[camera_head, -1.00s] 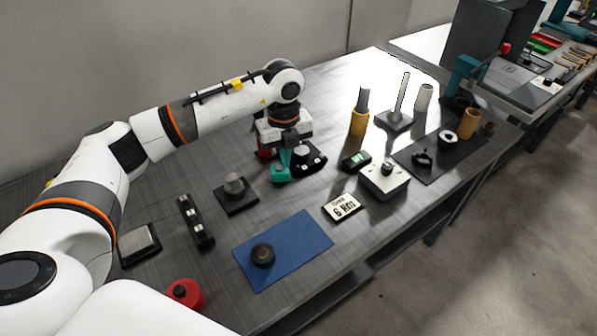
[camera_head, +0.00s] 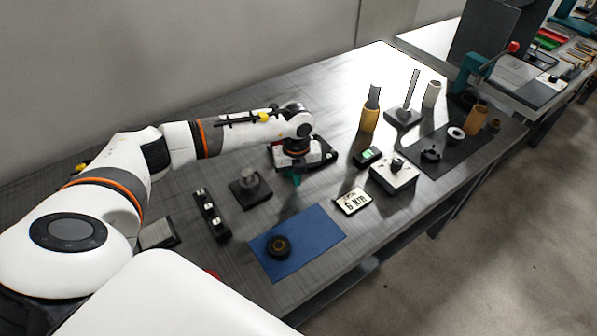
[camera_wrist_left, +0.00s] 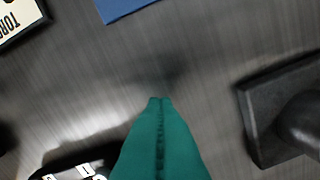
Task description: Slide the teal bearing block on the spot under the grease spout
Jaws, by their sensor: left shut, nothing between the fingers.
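My left gripper (camera_head: 295,178) points down at the table, left of the number card. In the left wrist view its teal fingers (camera_wrist_left: 160,100) meet along a centre seam, shut, with bare table ahead of their tips. Teal shows under the wrist in the head view, but I cannot separate a bearing block from the fingers there. A black item with white patches (camera_head: 322,158) stands close behind the gripper and also shows in the wrist view (camera_wrist_left: 75,172), partly hidden. My right gripper is out of view.
A dark block with a grey knob (camera_head: 250,188) stands left of the gripper. A blue mat (camera_head: 318,232) lies in front, bearing a dark ring (camera_head: 279,246). The number card (camera_head: 352,201) and a grey box (camera_head: 393,180) are to the right. Bare table separates gripper and mat.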

